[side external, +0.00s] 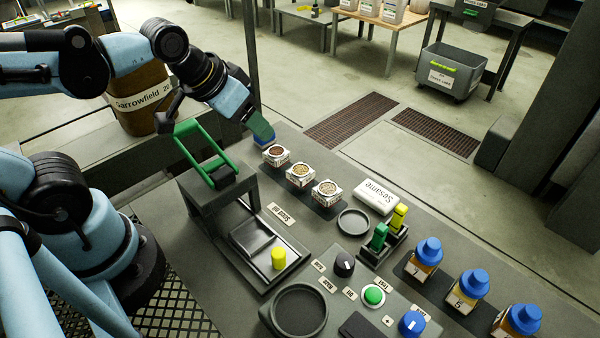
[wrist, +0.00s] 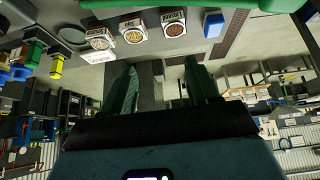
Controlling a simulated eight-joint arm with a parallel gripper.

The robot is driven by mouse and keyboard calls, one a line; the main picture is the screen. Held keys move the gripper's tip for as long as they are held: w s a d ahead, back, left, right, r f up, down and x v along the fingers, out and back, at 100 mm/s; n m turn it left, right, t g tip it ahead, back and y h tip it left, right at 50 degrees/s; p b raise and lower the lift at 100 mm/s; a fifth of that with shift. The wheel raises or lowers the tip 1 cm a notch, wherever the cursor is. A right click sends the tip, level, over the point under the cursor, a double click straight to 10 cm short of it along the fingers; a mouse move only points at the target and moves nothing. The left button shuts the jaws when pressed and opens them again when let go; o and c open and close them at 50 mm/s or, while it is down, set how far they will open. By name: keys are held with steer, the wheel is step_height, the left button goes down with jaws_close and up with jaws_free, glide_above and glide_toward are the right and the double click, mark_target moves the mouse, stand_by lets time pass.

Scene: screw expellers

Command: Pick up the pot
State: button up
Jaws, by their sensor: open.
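My gripper (side external: 262,130) is at the far end of the bench, beyond the row of seed cups. Its two green fingers stand apart with nothing between them in the wrist view (wrist: 163,80). Nothing is labelled as a pot, so I cannot tell which vessel is meant. A round dark vessel (side external: 300,311) sits at the near edge of the bench, and a smaller round dish (side external: 353,222) lies beyond it. Several blue-lidded jars (side external: 428,252) stand at the right. Three square seed cups (side external: 300,173) stand upright on a dark strip. A blue block (wrist: 213,25) is beside the end cup.
A green-handled frame (side external: 205,150) stands left of the cups. A tray with a yellow cylinder (side external: 278,258) is in front of it. Knobs and a green button (side external: 373,295) are at the front.

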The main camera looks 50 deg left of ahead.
steer(key=w+d+r+g, duration=0.1)
steer(key=w+d+g, duration=0.25)
steer(key=d, duration=0.25)
steer(key=g, duration=0.3)
glide_above(326, 189)
step_height(326, 189, down, 2)
steer(key=shift+m, duration=0.4)
step_height(326, 189, down, 7)
steer(key=shift+d, duration=0.15)
steer(key=shift+f, duration=2.6)
steer(key=shift+c, duration=0.4)
steer(key=c, duration=0.7)
